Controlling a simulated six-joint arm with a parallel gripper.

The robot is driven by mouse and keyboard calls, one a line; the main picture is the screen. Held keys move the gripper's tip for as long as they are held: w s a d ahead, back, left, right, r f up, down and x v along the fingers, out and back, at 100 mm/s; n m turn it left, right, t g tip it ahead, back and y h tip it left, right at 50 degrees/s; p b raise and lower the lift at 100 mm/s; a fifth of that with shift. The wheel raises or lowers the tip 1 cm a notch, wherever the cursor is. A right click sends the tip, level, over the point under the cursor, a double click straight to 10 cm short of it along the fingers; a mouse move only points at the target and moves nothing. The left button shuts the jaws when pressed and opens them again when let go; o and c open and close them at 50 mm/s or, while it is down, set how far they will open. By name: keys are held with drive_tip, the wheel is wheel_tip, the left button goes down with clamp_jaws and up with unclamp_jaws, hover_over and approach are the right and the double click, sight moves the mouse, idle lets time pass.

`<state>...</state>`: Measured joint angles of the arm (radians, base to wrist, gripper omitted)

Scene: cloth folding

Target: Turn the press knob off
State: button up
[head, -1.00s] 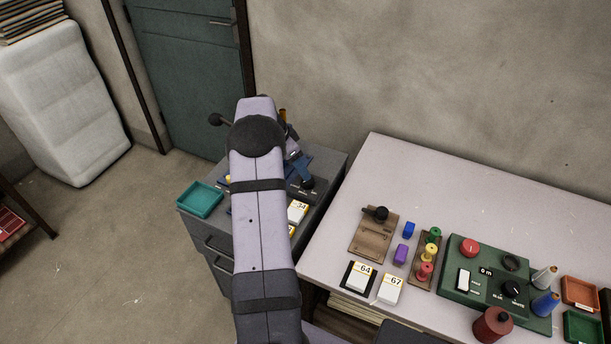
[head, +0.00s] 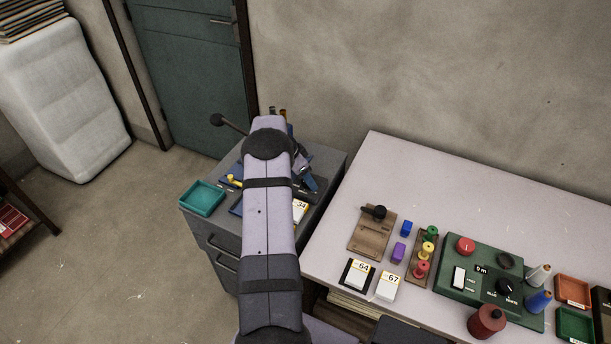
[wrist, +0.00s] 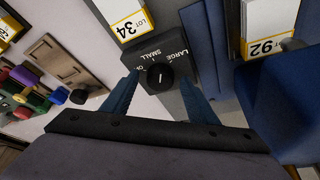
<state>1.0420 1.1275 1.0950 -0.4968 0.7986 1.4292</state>
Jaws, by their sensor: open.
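The press knob (wrist: 160,77) is a round black dial with a white mark, on a dark grey box (wrist: 143,52) lettered SMALL and LARGE, with a partly covered label at its left. I cannot tell firmly which setting its mark points to. My gripper (wrist: 159,84) is open in the wrist view, its two blue fingers apart on either side of the knob; I cannot tell whether they touch it. In the head view, blue finger parts (head: 309,182) show right of my arm over the cabinet, and the knob is hidden there.
White LOT 34 (wrist: 122,20) and LOT 92 (wrist: 268,25) cards lie near the box. A teal tray (head: 202,195) sits at the grey cabinet's (head: 228,222) left. The pale table (head: 385,165) to the right holds a green panel (head: 455,275), spools and blocks; its back is clear.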

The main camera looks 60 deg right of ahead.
drive_tip(key=shift+c, duration=0.5)
drive_tip(key=c, duration=1)
drive_tip(key=shift+o, duration=0.2)
